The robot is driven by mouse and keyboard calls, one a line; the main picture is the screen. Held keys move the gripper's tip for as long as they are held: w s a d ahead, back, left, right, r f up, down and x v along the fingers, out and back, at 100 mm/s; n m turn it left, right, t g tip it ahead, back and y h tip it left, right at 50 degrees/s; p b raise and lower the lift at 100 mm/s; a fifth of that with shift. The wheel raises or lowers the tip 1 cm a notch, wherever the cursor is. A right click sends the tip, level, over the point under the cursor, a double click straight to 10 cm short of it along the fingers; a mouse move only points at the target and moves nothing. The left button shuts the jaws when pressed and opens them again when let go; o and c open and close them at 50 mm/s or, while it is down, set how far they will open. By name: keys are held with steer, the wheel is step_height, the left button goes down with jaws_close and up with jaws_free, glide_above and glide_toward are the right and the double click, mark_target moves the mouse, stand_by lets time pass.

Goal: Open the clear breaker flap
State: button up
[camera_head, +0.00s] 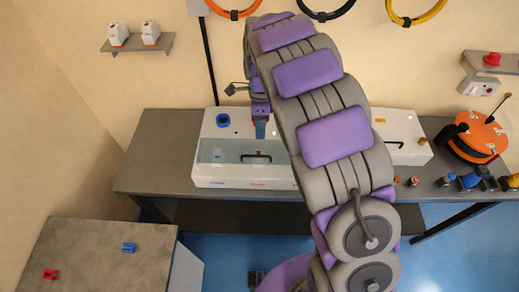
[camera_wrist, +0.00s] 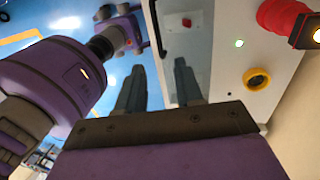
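The white machine (camera_head: 212,130) stands on the dark bench, with a clear flap (camera_head: 225,154) over its front recess. A small dark handle or part (camera_head: 256,157) shows at the flap's middle. My gripper (camera_head: 261,130) hangs just above and behind that part, pointing down. In the wrist view my gripper (camera_wrist: 157,68) has its two dark fingers apart with nothing between them. The grey glassy panel (camera_wrist: 190,60) lies beyond the fingers, with a dark piece and a red spot (camera_wrist: 187,22). The flap looks down; contact with the fingers cannot be told.
Another white housing (camera_head: 400,145) and an orange reel (camera_head: 478,138) stand at right. A low grey cabinet (camera_head: 95,260) stands front left.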

glide_above(258, 159)
steer(key=f, duration=0.9)
steer(key=shift+a, duration=0.35)
steer(key=shift+d+f, duration=0.15)
steer(key=shift+f, duration=0.05)
steer(key=shift+s+d+f, duration=0.1)
steer(key=shift+d+f, duration=0.1)
steer(key=shift+d, duration=0.25)
steer(key=shift+a, duration=0.1)
steer(key=shift+c, duration=0.4)
steer(key=shift+a, duration=0.35)
steer(key=c, duration=0.4)
steer(key=shift+c, duration=0.9)
steer(key=shift+d, duration=0.1)
jaws_close()
steer(key=shift+d, duration=0.1)
